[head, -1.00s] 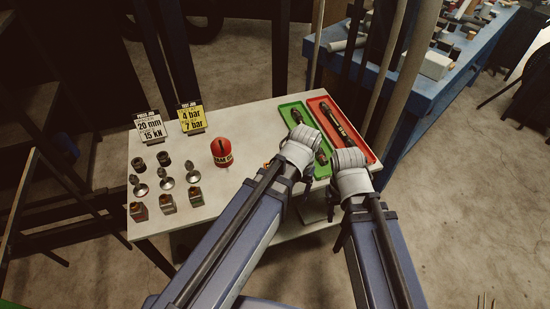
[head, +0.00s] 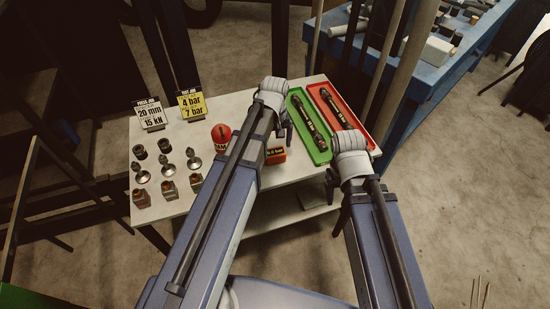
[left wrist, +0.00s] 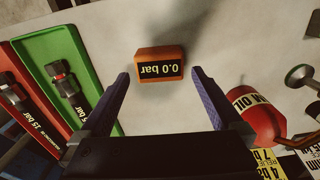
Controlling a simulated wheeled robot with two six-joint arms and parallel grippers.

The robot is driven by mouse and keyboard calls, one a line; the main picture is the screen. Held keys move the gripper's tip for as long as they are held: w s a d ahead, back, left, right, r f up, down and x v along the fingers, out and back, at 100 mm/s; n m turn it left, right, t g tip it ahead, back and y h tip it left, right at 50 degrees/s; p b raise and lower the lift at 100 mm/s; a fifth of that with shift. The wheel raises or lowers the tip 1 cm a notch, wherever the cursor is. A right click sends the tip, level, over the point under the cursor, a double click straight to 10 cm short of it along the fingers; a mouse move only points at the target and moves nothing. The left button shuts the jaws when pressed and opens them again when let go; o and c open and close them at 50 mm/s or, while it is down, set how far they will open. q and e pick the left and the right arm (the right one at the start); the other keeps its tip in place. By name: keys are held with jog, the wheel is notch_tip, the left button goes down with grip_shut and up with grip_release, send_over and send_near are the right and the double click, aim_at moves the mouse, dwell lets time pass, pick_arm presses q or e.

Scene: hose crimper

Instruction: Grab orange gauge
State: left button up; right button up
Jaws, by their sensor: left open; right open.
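The orange gauge (head: 276,155) lies on the white table, partly hidden by my left arm in the head view. In the left wrist view the orange gauge (left wrist: 160,65) shows a dark face reading 0.0 bar. My left gripper (left wrist: 160,76) is open above the table, with the gauge between and just beyond its fingertips, not gripped. In the head view the left gripper (head: 284,125) is mostly hidden behind its own wrist. My right gripper (head: 335,190) is at the table's front right edge, mostly hidden by its wrist, and empty as far as I can see.
A red oil can (head: 221,138) stands left of the gauge. A green tray (head: 323,156) and a red tray (head: 368,139), each holding a hose, lie to the right. Several metal fittings (head: 167,172) and two sign cards (head: 191,103) are at the left.

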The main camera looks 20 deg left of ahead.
aim_at(275, 152)
pick_arm(q)
jog(key=shift+f+b, duration=2.65)
jog(key=shift+r, duration=0.1)
jog(key=shift+c, duration=0.2)
jog(key=c, duration=1.4)
jog(key=shift+w+r, duration=0.1)
jog(key=shift+r, duration=0.05)
notch_tip(275, 152, up, 10)
jog(key=p, duration=1)
